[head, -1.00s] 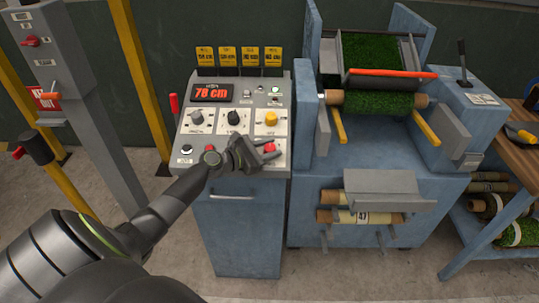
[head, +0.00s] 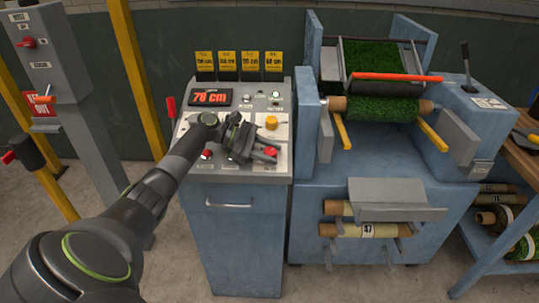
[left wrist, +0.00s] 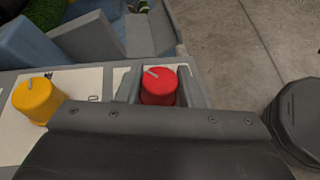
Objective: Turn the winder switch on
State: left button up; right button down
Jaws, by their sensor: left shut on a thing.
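A red knob (head: 270,152) with a pale pointer line on top sits at the lower right of the sloped control panel (head: 222,167). My left gripper (head: 266,151) reaches over the panel and is shut on this knob. In the left wrist view the red knob (left wrist: 158,88) stands between the two fingers, its pointer line slanted. A yellow knob (head: 271,123) is above it; it also shows in the left wrist view (left wrist: 38,98). The panel's label at the red knob is hidden or unreadable. My right gripper is not in view.
Yellow cards (head: 239,66) stand behind the panel. A blue roller machine (head: 398,160) with turf is at the right. A grey switch post (head: 83,125) and yellow poles (head: 137,75) are at the left.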

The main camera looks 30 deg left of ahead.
pick_arm(q)
jog(key=shift+g, duration=0.4)
jog(key=o, duration=1)
jog(key=shift+c, duration=0.2)
jog(key=shift+a, duration=0.1)
jog(key=b+v, duration=0.3)
jog(key=v, duration=1.3)
jog(key=shift+s+f, duration=0.1)
jog(key=shift+f, duration=0.05)
jog(key=shift+s+a+r, duration=0.25)
jog(key=shift+a+r, duration=0.05)
jog(key=shift+a, duration=0.2)
